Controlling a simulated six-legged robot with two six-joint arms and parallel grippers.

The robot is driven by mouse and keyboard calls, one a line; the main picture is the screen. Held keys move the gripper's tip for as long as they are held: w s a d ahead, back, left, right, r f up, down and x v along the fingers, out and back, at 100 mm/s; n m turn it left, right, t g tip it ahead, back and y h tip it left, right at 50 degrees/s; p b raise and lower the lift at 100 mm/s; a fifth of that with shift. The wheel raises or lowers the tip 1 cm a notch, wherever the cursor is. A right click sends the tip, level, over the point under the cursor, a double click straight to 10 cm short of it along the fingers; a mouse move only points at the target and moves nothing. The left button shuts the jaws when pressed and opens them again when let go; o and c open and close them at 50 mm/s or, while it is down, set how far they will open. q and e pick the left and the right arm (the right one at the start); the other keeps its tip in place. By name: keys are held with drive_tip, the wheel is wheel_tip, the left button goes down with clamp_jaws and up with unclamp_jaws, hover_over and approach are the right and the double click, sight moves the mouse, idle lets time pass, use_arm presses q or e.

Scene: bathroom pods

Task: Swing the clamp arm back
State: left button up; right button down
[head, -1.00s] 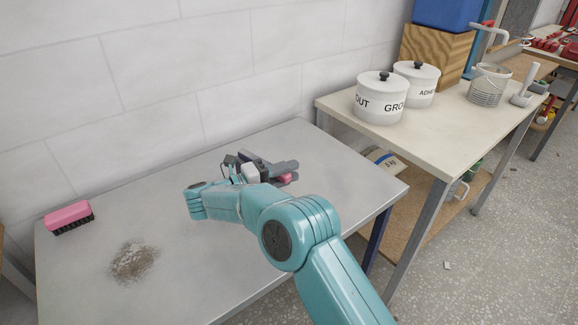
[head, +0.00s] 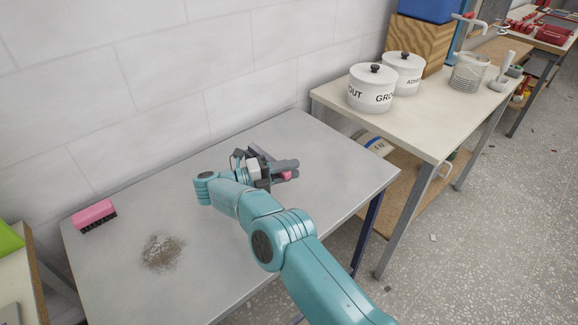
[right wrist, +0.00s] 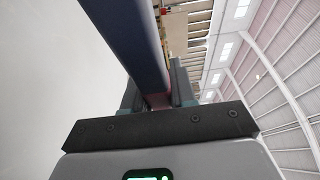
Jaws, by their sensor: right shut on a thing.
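My right gripper (head: 276,172) is over the back part of the grey metal table (head: 330,160), fingers pointing right. It is shut on a pinkish-red grip (head: 287,175), which shows between the fingers. The right wrist view shows my two fingers (right wrist: 157,92) close around this reddish piece (right wrist: 158,101). A dark blue-grey bar (right wrist: 125,38), apparently the clamp arm, runs from the piece to the top of that view. In the head view a dark bar (head: 258,152) shows just behind the gripper. The clamp's base and hinge are largely hidden. My left gripper is not in view.
A pink brush (head: 94,215) and a patch of grey-brown dust (head: 162,252) lie on the table's left part. A tiled wall (head: 160,90) stands close behind. Right is a bench (head: 430,130) with white pots (head: 372,88) and a wire basket (head: 470,72).

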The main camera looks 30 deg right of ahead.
drive_tip(key=shift+a, duration=0.1)
idle(0.5)
drive_tip(key=c, duration=1)
unclamp_jaws()
drive_tip(key=shift+r, duration=0.1)
